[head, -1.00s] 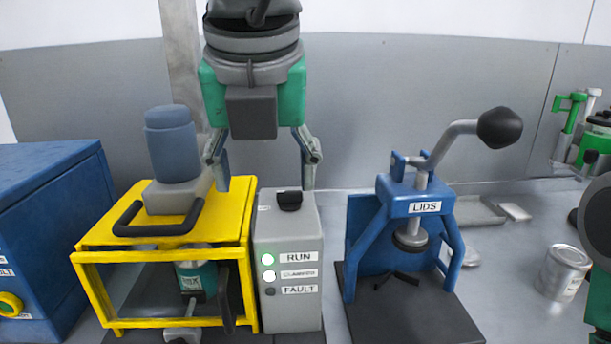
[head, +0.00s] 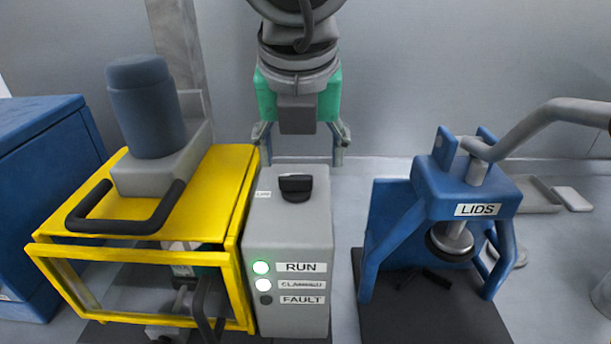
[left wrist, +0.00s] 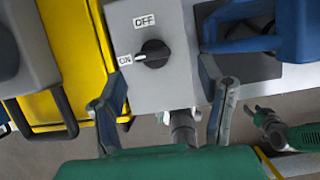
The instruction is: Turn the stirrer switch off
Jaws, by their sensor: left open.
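The stirrer switch is a black knob (head: 296,186) on top of a grey control box (head: 318,225). In the left wrist view the knob (left wrist: 154,53) has its white mark toward the ON label (left wrist: 125,59); the OFF label (left wrist: 144,20) is at its top. My left gripper (head: 301,152) is open and empty, its fingers pointing down above and beyond the knob in the head view. In the left wrist view the knob appears between its two spread fingers (left wrist: 160,78), apart from them. My right gripper (left wrist: 263,117) shows partly at the lower right of that view; its opening is unclear.
The RUN lamp (head: 261,267) and the lamp below it are lit; the FAULT lamp is dark. A yellow-framed agitator (head: 240,200) stands close left of the box. A blue LIDS press (head: 440,195) with a long lever stands right. A blue cabinet (head: 40,140) is far left.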

